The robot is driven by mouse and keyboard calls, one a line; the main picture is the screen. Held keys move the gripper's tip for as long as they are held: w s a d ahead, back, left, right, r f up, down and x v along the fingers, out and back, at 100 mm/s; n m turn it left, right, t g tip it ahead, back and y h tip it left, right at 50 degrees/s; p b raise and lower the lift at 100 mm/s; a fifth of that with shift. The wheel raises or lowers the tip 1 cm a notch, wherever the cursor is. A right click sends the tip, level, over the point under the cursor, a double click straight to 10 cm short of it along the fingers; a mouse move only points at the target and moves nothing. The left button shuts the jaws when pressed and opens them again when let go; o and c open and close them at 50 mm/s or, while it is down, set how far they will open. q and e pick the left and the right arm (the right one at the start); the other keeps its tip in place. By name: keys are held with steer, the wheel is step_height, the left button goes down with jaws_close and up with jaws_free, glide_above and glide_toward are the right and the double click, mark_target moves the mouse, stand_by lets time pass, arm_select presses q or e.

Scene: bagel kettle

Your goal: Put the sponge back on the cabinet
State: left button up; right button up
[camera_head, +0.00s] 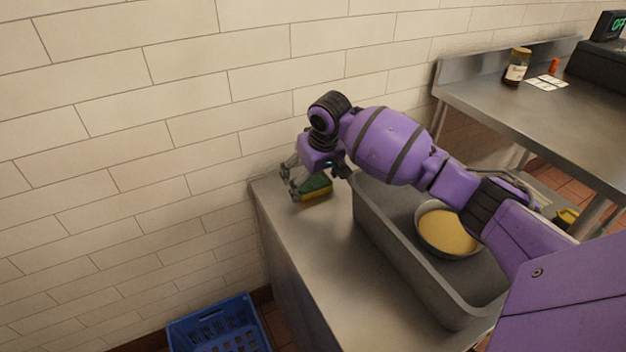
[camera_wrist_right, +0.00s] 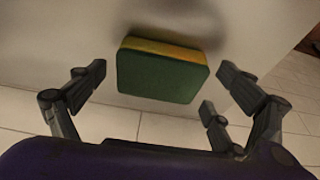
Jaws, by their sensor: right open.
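The sponge (camera_head: 316,190), green on one face and yellow on the other, lies on the steel cabinet top (camera_head: 297,230) near its back left corner by the wall. My right gripper (camera_head: 291,182) is just left of the sponge, at the cabinet's back edge. In the right wrist view the sponge (camera_wrist_right: 162,72) sits ahead of the open fingers (camera_wrist_right: 165,95), with its green face toward the camera. The fingers are apart and hold nothing. My left gripper is not seen.
A grey basin (camera_head: 385,238) with a round bowl of yellowish contents (camera_head: 447,230) stands on the cabinet, under my right arm. A blue crate (camera_head: 218,327) is on the floor at left. A steel table (camera_head: 530,115) with a jar (camera_head: 517,66) stands at right. The tiled wall is close behind the gripper.

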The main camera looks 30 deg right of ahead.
steer(key=shift+r, duration=0.1)
steer(key=p+v, duration=0.2)
steer(key=v, duration=1)
